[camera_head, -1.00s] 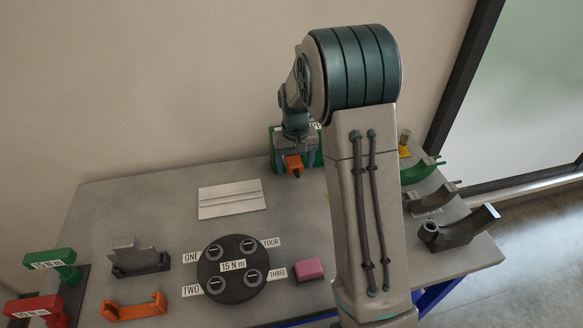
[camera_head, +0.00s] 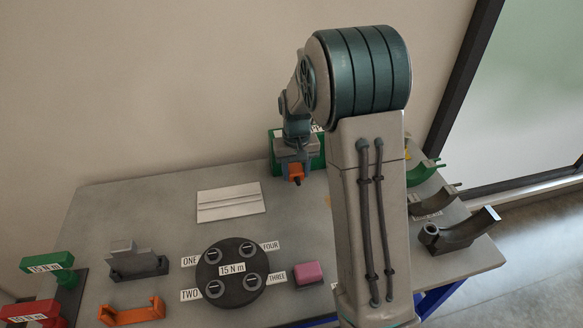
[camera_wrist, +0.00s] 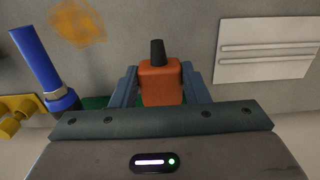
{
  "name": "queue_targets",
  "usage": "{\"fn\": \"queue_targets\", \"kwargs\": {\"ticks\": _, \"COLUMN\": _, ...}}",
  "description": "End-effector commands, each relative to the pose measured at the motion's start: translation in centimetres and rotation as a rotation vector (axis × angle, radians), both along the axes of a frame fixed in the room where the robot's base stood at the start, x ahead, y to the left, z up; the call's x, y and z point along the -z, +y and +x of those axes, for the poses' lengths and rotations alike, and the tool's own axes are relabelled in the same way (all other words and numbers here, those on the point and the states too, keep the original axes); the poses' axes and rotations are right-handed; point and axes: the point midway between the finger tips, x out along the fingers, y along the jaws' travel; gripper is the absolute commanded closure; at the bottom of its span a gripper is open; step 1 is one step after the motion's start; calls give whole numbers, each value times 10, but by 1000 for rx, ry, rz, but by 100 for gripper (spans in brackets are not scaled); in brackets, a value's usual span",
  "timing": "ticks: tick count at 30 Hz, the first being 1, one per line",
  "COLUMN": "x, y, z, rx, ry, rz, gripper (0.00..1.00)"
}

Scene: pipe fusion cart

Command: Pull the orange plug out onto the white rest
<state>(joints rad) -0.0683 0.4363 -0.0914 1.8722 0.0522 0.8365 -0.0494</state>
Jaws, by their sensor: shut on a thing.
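The orange plug (camera_wrist: 161,82) is between the two fingers of my gripper (camera_wrist: 160,88) in the wrist view, with a dark stub at its end. My gripper is shut on it. In the head view the orange plug (camera_head: 296,172) shows small below my gripper (camera_head: 297,165), in front of the green box (camera_head: 318,155) at the back of the table.
A black disc (camera_head: 232,285) with several bolts and number labels stands front centre. A pink block (camera_head: 308,273), an orange bracket (camera_head: 133,312) and a grey clamp (camera_head: 138,261) are nearby. Curved cradles (camera_head: 458,232) line the right. A blue cylinder (camera_wrist: 45,68) stands beside the gripper.

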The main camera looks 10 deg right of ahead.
Motion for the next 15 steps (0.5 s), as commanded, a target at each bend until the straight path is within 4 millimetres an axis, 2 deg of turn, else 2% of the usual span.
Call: {"fn": "queue_targets", "kwargs": {"ticks": 15, "x": 0, "y": 0, "z": -21, "rx": 0, "ry": -1, "rz": 0, "gripper": 100}}
